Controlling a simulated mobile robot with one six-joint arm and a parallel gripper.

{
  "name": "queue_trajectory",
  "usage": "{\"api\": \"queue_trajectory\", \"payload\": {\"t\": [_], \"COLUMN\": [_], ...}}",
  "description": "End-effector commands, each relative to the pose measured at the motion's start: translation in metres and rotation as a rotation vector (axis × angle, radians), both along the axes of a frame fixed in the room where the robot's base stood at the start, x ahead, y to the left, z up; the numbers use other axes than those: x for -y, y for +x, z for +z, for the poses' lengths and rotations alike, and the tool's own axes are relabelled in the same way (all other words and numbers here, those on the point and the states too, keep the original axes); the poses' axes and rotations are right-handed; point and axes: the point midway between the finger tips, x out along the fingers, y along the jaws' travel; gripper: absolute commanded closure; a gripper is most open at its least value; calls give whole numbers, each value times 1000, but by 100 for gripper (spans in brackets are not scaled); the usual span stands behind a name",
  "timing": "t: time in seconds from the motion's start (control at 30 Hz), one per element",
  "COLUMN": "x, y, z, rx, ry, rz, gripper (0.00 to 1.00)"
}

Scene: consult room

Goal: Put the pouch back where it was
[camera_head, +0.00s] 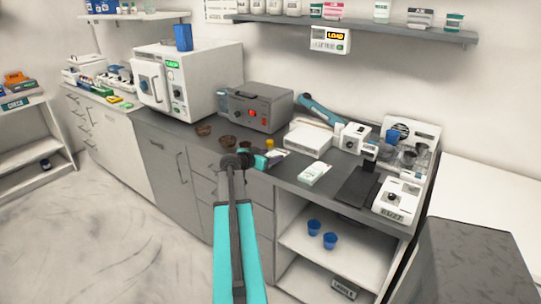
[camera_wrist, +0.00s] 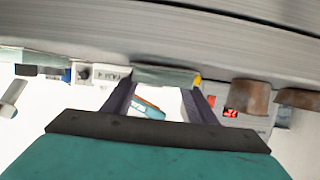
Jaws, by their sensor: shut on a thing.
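My gripper (camera_head: 264,158) is above the front part of the counter, beside the brown bowls. In the wrist view my gripper (camera_wrist: 165,86) is shut on a flat grey-green pouch (camera_wrist: 165,76), held across the fingertips. The wrist picture looks upside down, with the counter at the top. In the head view the pouch is small and partly hidden by the gripper, so its outline is unclear. A white packet with green marks (camera_head: 314,173) lies on the counter to the right, apart from the gripper.
Brown bowls (camera_head: 227,141) sit left of my gripper, with a grey machine (camera_head: 256,107) behind. A small yellow item (camera_head: 270,144) is close by. A white box (camera_head: 308,138), a dark mat (camera_head: 357,187) and a white scale (camera_head: 397,200) stand right. Blue cups (camera_head: 314,227) are on the shelf below.

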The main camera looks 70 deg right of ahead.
Motion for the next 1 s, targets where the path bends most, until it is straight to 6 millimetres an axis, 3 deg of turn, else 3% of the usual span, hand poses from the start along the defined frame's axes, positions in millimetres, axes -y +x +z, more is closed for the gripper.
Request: {"api": "queue_trajectory", "payload": {"t": [0.5, 0.53, 0.63, 1.0], "x": [0, 0, 0, 0], "y": [0, 0, 0, 0], "z": [-4, -3, -3, -2], "rx": [0, -1, -1, -1], "ry": [0, 0, 0, 0], "rz": [0, 0, 0, 0], "gripper": [73, 44, 29, 29]}}
